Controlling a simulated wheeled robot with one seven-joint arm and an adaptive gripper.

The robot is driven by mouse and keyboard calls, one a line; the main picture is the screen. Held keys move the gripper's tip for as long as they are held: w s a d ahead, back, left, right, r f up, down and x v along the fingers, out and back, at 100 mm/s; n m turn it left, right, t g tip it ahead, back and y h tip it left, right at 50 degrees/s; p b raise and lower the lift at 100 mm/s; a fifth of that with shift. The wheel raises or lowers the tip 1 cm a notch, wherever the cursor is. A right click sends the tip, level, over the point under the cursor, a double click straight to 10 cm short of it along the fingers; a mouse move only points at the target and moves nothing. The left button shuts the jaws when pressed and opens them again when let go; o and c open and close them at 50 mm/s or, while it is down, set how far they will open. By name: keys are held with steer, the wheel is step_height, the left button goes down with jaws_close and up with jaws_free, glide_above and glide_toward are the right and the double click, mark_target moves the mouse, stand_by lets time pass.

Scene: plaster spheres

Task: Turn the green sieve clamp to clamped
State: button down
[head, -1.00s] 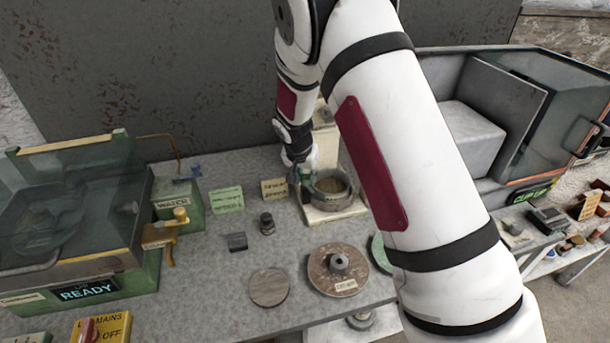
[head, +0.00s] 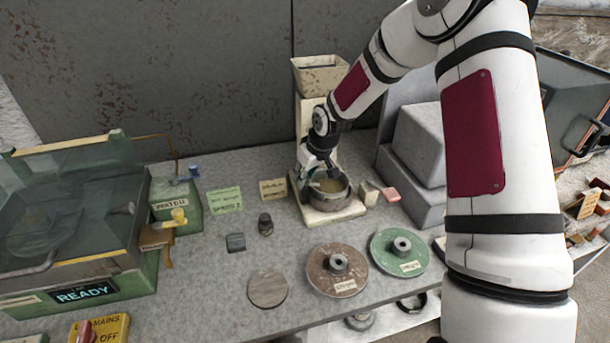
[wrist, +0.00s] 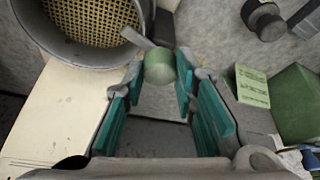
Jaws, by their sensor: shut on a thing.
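The green sieve clamp (wrist: 160,66) is a short green knob with a grey metal lever beside the sieve. In the wrist view it sits between the fingertips of my gripper (wrist: 160,78), which is shut on it. The round metal sieve (wrist: 72,52) with yellow mesh is at the upper left there. In the head view the sieve (head: 345,197) stands on a cream base, and my gripper (head: 314,170) reaches down at its left rim. The clamp is mostly hidden by the gripper in the head view.
A cream hopper column (head: 318,78) stands behind the sieve, with grey blocks (head: 418,150) to the right. A brown disc (head: 322,284) and a green disc (head: 385,262) lie in front. Small signs (head: 224,201) and a dark weight (head: 266,225) are left. A glass-lidded machine (head: 60,230) is far left.

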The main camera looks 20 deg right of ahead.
steer(key=shift+d+n+g+y, duration=0.1)
steer(key=shift+n+g+y, duration=0.2)
steer(key=shift+n, duration=0.8)
steer(key=shift+d+n+g+y, duration=0.15)
steer(key=shift+n+y, duration=0.25)
steer(key=shift+n, duration=0.7)
steer(key=shift+a, duration=0.1)
steer(key=c, duration=1.3)
jaws_free()
steer(key=shift+r, duration=0.1)
steer(key=v, duration=1.1)
steer(key=shift+r, duration=0.35)
